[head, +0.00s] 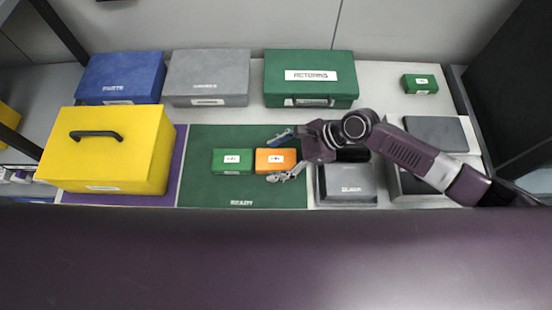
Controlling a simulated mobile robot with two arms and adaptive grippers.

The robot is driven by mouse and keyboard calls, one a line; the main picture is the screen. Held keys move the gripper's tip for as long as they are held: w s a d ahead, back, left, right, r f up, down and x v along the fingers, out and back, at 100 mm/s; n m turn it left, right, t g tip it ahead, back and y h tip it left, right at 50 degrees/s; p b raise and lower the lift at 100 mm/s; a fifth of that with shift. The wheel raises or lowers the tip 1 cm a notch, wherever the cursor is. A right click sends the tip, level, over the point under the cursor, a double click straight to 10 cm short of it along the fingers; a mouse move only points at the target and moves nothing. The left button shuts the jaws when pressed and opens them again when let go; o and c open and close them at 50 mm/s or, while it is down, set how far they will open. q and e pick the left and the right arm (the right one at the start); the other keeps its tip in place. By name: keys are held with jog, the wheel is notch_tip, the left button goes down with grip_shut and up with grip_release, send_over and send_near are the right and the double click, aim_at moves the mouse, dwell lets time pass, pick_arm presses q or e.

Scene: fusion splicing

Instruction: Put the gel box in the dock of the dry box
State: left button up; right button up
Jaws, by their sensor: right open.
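Two small labelled boxes, a green box (232,161) and an orange box (268,160), lie side by side on the green READY mat (242,191). Their labels are too small to read, so I cannot tell which is the gel box. My right gripper (279,157) is open, one finger at the far side of the orange box and one at its near side. I cannot tell whether they touch it. A grey case (345,190) sits right of the mat, and an open dark container (409,183) is partly hidden by my right arm. I cannot tell which is the dry box.
A yellow case (108,150) stands on a purple mat (174,185) at left. Blue (120,77), grey (207,77) and green RETURNS (310,76) cases line the back. A small green box (420,84) sits back right, near a dark grey panel (437,133). The mat's left part is clear.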

aim_at(276, 159)
pick_arm(q)
jog(key=shift+d, duration=0.5)
pick_arm(e)
jog(key=c, duration=1.5)
jog(key=shift+r, duration=0.15)
notch_tip(276, 159, up, 20)
jog(key=b, duration=0.2)
pick_arm(q)
notch_tip(276, 159, down, 7)
jog(key=b, duration=0.4)
jog(key=shift+a+b, duration=0.15)
jog(key=shift+b, duration=0.25)
pick_arm(e)
jog(key=d+m+t, duration=0.1)
jog(key=d+m, duration=0.1)
jog(key=d, duration=0.4)
jog(key=d+m+t+h, duration=0.1)
jog(key=d+m+t, duration=0.1)
jog(key=d, duration=0.5)
jog(key=d+m+t, duration=0.2)
jog(key=d+m, duration=0.1)
jog(key=d, duration=0.3)
jog(key=shift+d+h, duration=0.15)
jog(key=shift+h, duration=0.25)
pick_arm(q)
jog(key=shift+r, duration=0.1)
